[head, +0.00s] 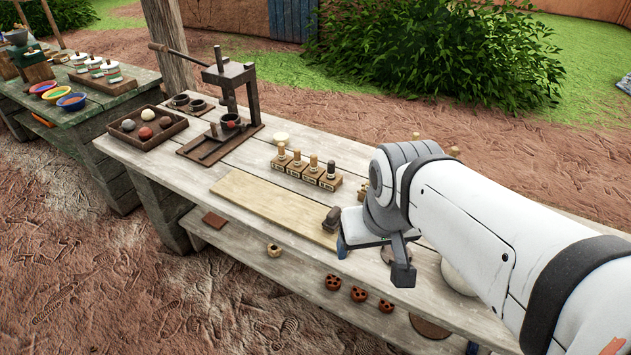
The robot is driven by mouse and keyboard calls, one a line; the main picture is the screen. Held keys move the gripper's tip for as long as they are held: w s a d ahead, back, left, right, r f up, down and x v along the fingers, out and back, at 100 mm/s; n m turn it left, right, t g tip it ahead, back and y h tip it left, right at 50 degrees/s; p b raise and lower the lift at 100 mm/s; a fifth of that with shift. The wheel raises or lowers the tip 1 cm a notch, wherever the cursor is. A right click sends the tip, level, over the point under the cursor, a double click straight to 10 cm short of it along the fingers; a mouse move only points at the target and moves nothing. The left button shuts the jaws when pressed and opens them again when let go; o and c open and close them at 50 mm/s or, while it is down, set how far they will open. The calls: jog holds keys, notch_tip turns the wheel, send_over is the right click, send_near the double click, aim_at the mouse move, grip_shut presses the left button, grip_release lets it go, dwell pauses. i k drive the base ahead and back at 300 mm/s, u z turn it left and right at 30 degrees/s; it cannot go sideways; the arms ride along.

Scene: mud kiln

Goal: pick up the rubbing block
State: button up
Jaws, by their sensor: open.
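A small dark brown block with a rounded top, which looks like the rubbing block (332,218), rests at the right end of a pale wooden board (262,204) on the table. My gripper (402,268) hangs over the table's front edge, to the right of the block and apart from it. Its dark fingers point down and hold nothing that I can see. It is open, though only one finger shows clearly. My white arm covers the right part of the table.
Several wooden stamps (312,172) stand in a row behind the block. A press (229,95) and a tray of balls (147,128) stand at the left. The lower shelf (285,268) holds small clay pieces.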

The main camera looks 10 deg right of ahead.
aim_at(330, 223)
jog(key=z, duration=0.2)
jog(key=k, duration=0.95)
jog(key=u, duration=0.7)
jog(key=i, duration=1.7)
jog(key=z, duration=0.7)
